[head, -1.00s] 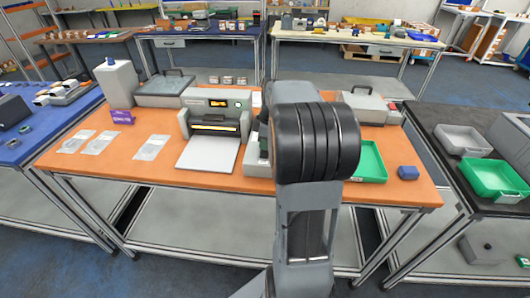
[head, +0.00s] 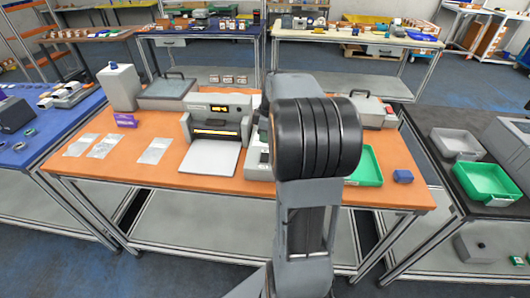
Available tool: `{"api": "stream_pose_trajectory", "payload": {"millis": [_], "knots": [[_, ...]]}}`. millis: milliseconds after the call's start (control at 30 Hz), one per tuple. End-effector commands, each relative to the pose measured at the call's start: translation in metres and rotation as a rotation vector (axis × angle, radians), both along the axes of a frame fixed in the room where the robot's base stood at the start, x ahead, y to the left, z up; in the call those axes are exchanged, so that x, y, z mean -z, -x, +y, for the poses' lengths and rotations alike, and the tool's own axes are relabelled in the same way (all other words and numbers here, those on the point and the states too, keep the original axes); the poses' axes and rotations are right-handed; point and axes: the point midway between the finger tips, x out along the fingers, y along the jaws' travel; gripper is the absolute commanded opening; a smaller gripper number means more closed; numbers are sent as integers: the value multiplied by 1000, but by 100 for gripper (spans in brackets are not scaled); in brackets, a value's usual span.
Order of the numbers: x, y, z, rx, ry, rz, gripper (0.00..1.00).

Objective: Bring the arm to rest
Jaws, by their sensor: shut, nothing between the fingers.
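My arm stands upright in the middle of the head view, with its thick black joint in front of the orange-topped workbench (head: 222,178). My gripper does not show; the arm's own links may hide it. The arm covers part of the bench's right half, including part of a green tray (head: 368,179) and part of a pale device (head: 257,158) beside the printer.
The bench holds a grey printer (head: 216,118), clear bags (head: 104,146), a purple box (head: 125,121), a white box (head: 118,88) and a small blue box (head: 403,176). A dark side table (head: 455,172) with trays stands right, a blue table (head: 28,158) left.

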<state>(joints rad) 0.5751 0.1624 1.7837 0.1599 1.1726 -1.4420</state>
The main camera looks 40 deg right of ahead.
Motion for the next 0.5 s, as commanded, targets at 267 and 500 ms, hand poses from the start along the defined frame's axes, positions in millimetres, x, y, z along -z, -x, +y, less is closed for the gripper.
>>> {"api": "stream_pose_trajectory", "payload": {"millis": [267,500], "knots": [[-18,0,0,0,1,-1,0],[-17,0,0,0,1,-1,0]]}}
